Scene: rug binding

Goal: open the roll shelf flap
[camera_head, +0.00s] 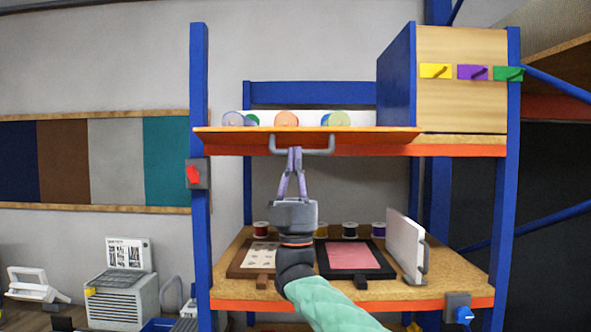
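The roll shelf flap (235,139) is the orange panel at the front of the upper shelf. It is swung outward, wide edge toward me, and I see its outer face from below. A grey bar handle (325,151) hangs from that face. My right gripper (294,150) comes up from below, with its fingertips closed together at the handle's bar. It looks shut on the handle, though the fine contact is small. Several coloured rolls (286,119) show above the flap. My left gripper is not in view.
Blue posts (201,240) frame the shelf. The lower shelf (440,280) holds two framed boards, several spools and an upright white panel (405,245) at right. A wooden box (460,100) with coloured latches stands top right. A red switch (195,174) is on the left post.

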